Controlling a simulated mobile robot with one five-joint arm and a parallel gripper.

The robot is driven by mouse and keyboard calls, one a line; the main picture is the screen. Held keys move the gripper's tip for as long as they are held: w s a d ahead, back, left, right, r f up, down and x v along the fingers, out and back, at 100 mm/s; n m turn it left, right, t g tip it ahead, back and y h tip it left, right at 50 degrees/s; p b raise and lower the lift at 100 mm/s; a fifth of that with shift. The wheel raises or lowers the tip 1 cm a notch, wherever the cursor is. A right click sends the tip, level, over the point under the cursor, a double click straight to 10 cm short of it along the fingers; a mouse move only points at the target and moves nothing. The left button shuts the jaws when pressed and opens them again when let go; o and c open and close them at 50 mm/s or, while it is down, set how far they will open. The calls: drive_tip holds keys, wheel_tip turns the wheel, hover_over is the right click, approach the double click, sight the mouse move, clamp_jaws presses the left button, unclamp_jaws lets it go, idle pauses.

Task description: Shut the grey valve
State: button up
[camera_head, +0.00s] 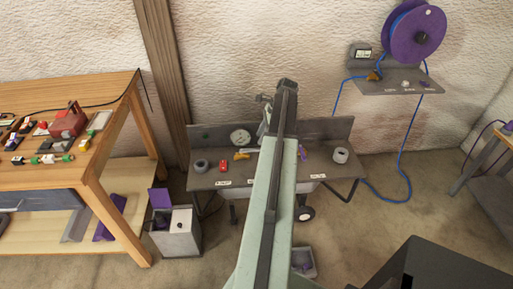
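I cannot pick out the grey valve with certainty. A low workbench (262,178) against the wall carries a round white dial gauge (240,136), a yellow fitting (241,156), a small red block (223,166) and a dark grey ring (201,166). A small grey part (405,86) lies on the wall shelf and is too small to name. My arm runs up the middle of the view and hides the centre of the workbench. My gripper (287,87) is at the arm's dark far end, in front of the wall above the workbench; its fingers cannot be made out.
A wooden table (118,92) with several small items stands at left. A purple reel (417,35) with blue hose hangs over the wall shelf (400,91). Floor right of the workbench is mostly clear, apart from hose.

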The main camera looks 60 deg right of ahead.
sight(255, 149)
drive_tip(key=b+x, duration=0.5)
drive_tip(key=x, duration=0.1)
drive_tip(key=shift+f, duration=0.25)
drive_tip(key=shift+r, duration=0.1)
clamp_jaws()
idle(0.8)
drive_tip(key=shift+w+d, duration=0.1)
drive_tip(key=shift+d, duration=0.05)
drive_tip(key=shift+s, duration=0.2)
